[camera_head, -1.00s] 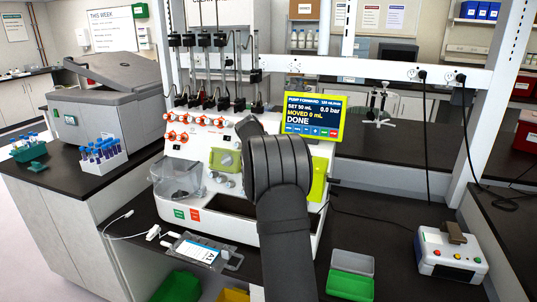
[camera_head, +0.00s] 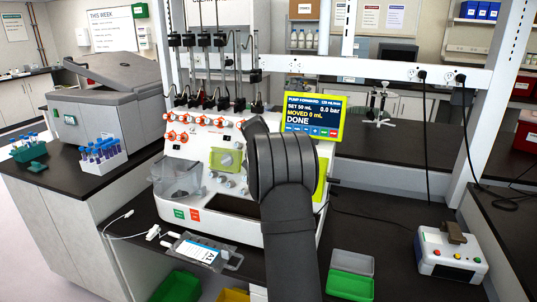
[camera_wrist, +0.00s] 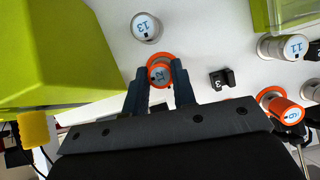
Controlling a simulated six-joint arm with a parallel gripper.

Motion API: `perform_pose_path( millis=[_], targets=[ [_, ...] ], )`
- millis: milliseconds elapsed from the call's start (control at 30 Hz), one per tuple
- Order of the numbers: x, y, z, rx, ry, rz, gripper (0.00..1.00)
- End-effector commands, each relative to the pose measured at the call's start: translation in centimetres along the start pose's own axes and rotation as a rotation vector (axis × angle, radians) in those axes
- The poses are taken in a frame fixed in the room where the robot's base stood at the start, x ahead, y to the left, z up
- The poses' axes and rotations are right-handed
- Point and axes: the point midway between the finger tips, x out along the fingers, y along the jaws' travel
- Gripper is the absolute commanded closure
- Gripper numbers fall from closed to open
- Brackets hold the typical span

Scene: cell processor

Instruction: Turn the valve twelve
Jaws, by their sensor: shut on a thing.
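Valve twelve (camera_wrist: 160,72) is a round knob with an orange ring and a blue-and-white cap, on the white front panel of the cell processor (camera_head: 245,204). In the wrist view my gripper (camera_wrist: 160,80) has one finger on each side of the knob and is shut on it. The number on the cap appears tilted. In the head view my own arm hides the gripper and this valve.
Knob 13 (camera_wrist: 146,27) is close above the held valve. A small black fitting (camera_wrist: 222,79), an orange-ringed knob (camera_wrist: 279,104) and knob 11 (camera_wrist: 284,47) lie to the right. A green housing (camera_wrist: 65,55) is close on the left. The yellow-framed screen (camera_head: 314,118) reads DONE.

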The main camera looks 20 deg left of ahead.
Motion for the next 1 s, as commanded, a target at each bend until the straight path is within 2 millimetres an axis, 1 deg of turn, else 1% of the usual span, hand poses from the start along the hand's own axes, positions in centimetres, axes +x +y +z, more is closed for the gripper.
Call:
perform_pose_path(
  millis=[200,400,600,967,1000],
  targets=[
    [-0.03,0.14,-0.05,0.127,0.001,-0.05,0.98],
    [0.0,0.13,0.01,0.207,0.0,-0.082,0.99],
    [0.0,0.11,0.0,0.24,0.0,-0.097,0.99],
    [-0.01,0.11,-0.02,0.246,0.001,-0.098,0.99],
    [-0.01,0.11,-0.02,0.245,0.001,-0.098,0.74]
  ],
)
